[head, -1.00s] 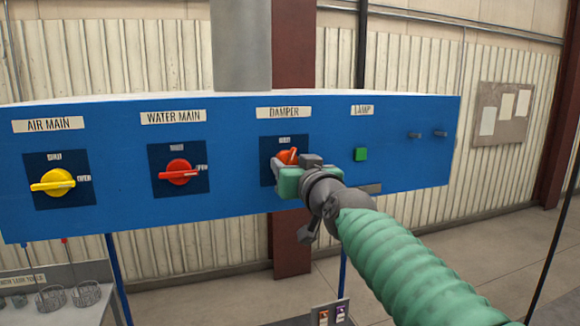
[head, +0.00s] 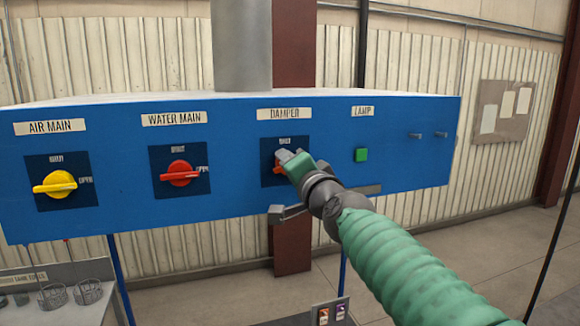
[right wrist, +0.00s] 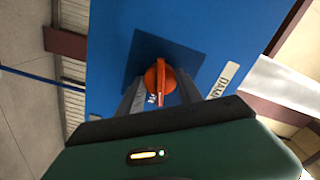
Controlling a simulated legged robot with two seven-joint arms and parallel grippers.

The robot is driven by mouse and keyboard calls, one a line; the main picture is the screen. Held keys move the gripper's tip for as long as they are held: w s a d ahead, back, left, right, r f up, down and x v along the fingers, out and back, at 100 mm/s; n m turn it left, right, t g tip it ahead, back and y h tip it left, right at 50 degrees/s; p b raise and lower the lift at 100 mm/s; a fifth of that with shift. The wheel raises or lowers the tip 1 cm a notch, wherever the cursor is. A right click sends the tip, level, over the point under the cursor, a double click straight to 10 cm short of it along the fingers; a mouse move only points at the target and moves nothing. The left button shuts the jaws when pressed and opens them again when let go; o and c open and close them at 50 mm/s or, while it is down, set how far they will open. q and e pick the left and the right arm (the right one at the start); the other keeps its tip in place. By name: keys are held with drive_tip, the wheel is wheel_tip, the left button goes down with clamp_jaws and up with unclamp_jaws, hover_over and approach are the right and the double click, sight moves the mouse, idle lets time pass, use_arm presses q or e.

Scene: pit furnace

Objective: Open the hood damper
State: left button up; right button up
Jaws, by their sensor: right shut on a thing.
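The damper knob (head: 278,169) is orange and sits on a dark square plate below the DAMPER label (head: 284,114) on the blue hood panel. In the head view most of it is hidden behind my right gripper (head: 288,158). The right wrist view shows the round orange knob (right wrist: 158,80) with its raised bar between the two grey fingers of my right gripper (right wrist: 160,92). The gripper is shut on the knob. Its exact turn is hard to read in the head view. My left gripper is in neither view.
To the left on the same panel are a red WATER MAIN knob (head: 180,173) and a yellow AIR MAIN knob (head: 55,184). A green LAMP button (head: 361,155) is close to the right of my gripper.

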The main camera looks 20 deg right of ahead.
drive_tip(key=shift+a+f+m, duration=0.1)
drive_tip(key=shift+f+m, duration=0.1)
drive_tip(key=shift+m, duration=0.6)
drive_tip(key=shift+f+m, duration=0.15)
drive_tip(key=shift+m, duration=0.65)
drive_tip(key=o, duration=1.4)
drive_tip(key=shift+r, duration=0.1)
drive_tip(key=shift+c, duration=0.2)
drive_tip(key=shift+r, duration=0.1)
